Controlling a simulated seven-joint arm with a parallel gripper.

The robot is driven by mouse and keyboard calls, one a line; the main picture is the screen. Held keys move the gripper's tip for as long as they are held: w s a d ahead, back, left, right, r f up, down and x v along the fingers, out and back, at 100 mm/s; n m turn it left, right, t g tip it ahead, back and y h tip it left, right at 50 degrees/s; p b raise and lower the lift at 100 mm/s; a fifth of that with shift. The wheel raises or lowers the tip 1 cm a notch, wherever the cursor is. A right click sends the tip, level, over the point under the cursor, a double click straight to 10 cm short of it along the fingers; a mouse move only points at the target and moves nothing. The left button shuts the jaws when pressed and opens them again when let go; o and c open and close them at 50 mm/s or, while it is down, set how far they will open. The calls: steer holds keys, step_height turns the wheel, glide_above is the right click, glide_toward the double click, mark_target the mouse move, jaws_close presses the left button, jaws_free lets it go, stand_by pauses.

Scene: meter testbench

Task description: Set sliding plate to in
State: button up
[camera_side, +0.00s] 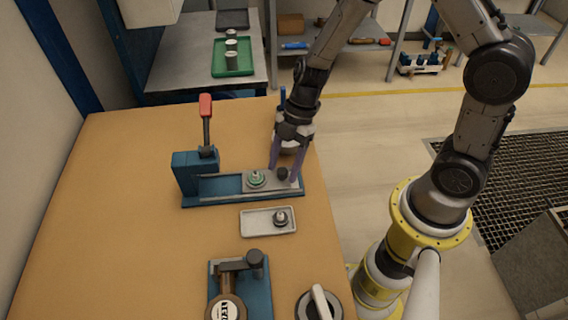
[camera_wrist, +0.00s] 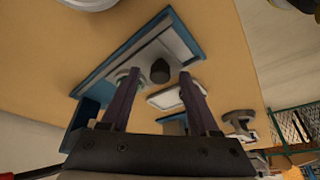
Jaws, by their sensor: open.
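The sliding plate (camera_side: 262,186) is a flat grey plate on a blue rail base (camera_side: 228,186), sitting toward the rail's right end. It carries a round greenish part (camera_side: 256,177) and a dark knob (camera_side: 282,174). My gripper (camera_side: 284,174) points down over the plate's right end, its two purple fingers apart on either side of the knob. In the wrist view the knob (camera_wrist: 160,70) shows between the open fingers, seemingly untouched. The greenish part is partly hidden behind a finger there.
A blue block with a red-handled lever (camera_side: 206,106) stands at the rail's left end. A small light tray (camera_side: 262,222) with a metal part lies in front of the rail. A blue fixture with a dial (camera_side: 226,306) and a round device (camera_side: 320,304) stand nearer. The table's left is bare.

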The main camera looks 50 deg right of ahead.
jaws_close()
stand_by(0.3)
stand_by(1.1)
